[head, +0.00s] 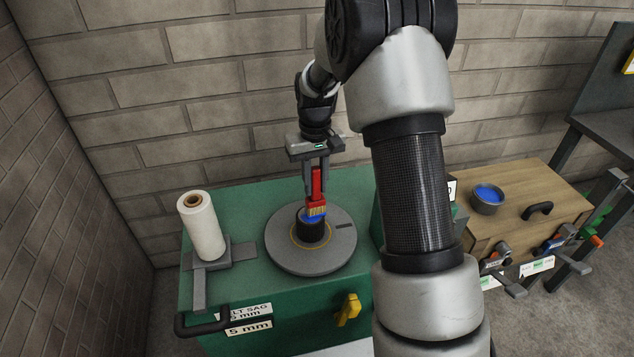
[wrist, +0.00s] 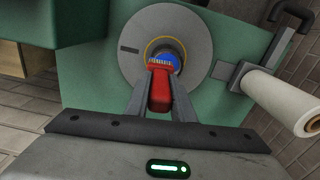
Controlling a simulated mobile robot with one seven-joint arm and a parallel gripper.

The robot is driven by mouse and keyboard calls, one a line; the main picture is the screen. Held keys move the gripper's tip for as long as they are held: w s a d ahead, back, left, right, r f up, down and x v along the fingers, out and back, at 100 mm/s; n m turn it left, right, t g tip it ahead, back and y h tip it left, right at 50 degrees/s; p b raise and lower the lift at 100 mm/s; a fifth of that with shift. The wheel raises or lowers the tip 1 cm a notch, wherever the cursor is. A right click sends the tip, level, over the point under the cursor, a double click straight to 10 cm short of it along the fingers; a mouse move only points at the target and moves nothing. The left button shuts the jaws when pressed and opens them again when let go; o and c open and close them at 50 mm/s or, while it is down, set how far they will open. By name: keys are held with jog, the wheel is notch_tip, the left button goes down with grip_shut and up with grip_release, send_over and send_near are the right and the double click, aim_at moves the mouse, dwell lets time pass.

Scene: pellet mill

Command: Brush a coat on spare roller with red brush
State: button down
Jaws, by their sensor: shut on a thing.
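My gripper (head: 316,180) is shut on the red brush (head: 317,186), which it holds upright with the bristles down. A short black cylinder (head: 311,230), likely the spare roller, stands upright on a round grey plate (head: 283,255). Its top face is blue, and the tan bristles are right over it; whether they touch it I cannot tell. In the wrist view the red brush (wrist: 160,92) sits between both fingers, and its bristles overlap the blue top (wrist: 173,60).
A white roll (head: 203,228) stands on a grey bracket at the left of the green cabinet (head: 250,195). A yellow knob (head: 348,309) is on its front. At right, a bowl of blue liquid (head: 487,198) and a black handle (head: 537,210) are on a wooden top.

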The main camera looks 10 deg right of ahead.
jog(key=a, duration=0.3)
jog(key=shift+s+a, duration=0.15)
jog(key=shift+a, duration=0.05)
dwell(0.4)
jog(key=shift+w+p, duration=0.3)
jog(key=shift+w, duration=0.75)
jog(key=shift+d, duration=0.1)
jog(key=shift+w+d, duration=0.1)
jog(key=shift+d, duration=1.65)
jog(key=shift+a, duration=0.1)
